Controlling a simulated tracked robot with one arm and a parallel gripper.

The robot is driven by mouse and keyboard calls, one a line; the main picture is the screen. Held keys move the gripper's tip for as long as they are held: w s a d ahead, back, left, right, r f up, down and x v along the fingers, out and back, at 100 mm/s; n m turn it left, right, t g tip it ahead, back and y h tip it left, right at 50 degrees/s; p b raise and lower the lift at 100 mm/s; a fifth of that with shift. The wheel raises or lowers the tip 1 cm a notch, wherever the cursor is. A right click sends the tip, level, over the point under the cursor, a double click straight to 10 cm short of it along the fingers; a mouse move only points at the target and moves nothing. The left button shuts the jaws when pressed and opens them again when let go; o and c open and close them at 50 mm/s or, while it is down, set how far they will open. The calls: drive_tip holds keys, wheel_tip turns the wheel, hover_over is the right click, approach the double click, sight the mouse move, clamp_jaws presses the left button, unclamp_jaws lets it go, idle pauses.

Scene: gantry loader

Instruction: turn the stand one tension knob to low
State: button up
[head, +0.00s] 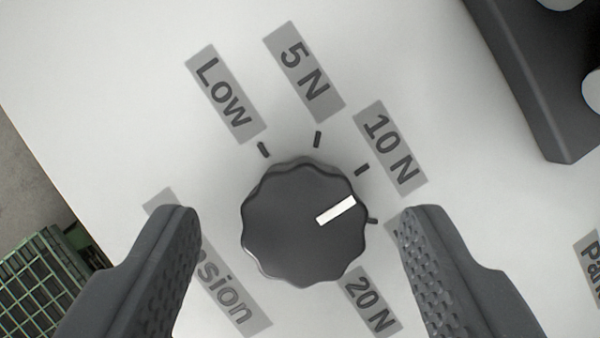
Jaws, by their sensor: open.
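The tension knob (290,235) is a dark grey, scalloped dial in the middle of the head view. Its white pointer line (336,210) points up and right, roughly towards the 10 N tick (362,170). The Low label (225,94) and its tick (263,150) are at the knob's upper left. The 5 N label (304,72) lies between Low and the 10 N label (391,147). My gripper (300,212) is open, with one finger on each side of the knob and a gap to it on both sides. The left finger partly covers a label ending in "sion" (232,295).
The knob sits on a white panel (110,95). A 20 N label (370,302) is below right, and another label is mostly hidden by the right finger. A dark block (535,90) stands at the upper right. A green mesh crate (38,275) is beyond the panel's left edge.

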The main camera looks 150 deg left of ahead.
drive_tip(key=shift+w+d+f, duration=0.15)
drive_tip(key=shift+f, duration=0.35)
drive_tip(key=c, duration=1)
